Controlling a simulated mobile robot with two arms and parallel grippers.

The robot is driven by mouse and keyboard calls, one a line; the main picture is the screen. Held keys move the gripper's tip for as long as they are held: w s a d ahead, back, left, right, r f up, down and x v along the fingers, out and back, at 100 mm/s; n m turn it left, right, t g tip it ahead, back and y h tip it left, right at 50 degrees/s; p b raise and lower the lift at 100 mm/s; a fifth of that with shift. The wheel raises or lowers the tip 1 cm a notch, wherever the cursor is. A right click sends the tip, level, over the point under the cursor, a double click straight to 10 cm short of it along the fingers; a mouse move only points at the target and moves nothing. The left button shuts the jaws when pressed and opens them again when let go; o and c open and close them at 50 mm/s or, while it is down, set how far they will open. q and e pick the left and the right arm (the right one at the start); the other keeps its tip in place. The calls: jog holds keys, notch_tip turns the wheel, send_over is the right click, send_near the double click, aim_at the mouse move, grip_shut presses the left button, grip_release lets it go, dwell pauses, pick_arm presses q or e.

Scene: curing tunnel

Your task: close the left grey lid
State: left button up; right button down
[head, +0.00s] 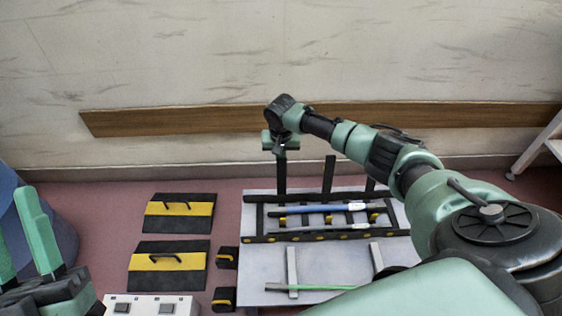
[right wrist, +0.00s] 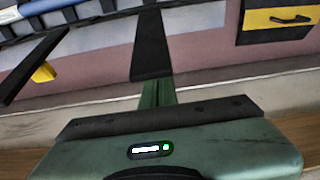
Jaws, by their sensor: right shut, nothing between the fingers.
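A pale control box (head: 150,302) at the bottom left of the head view carries two small grey squares. The left grey square (head: 122,307) may be the left grey lid; the right one (head: 166,308) sits beside it. I cannot tell whether either is raised. My left gripper (head: 16,218) is at the left edge, left of the box, with its two green fingers apart and nothing between them. My right gripper (head: 281,182) points down at the rear of the rack, far from the box. It is shut and empty; its fingers also show in the right wrist view (right wrist: 155,60).
Two black panels with yellow bands and handles (head: 180,222) (head: 148,281) lie on the reddish floor beyond the box. A pale table (head: 262,272) bears black rails and blue, grey and green rods. A wall with a wooden rail (head: 200,121) stands behind.

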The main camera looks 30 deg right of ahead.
jog(key=shift+s+a, duration=0.35)
jog(key=shift+s, duration=0.3)
jog(key=shift+r, duration=0.1)
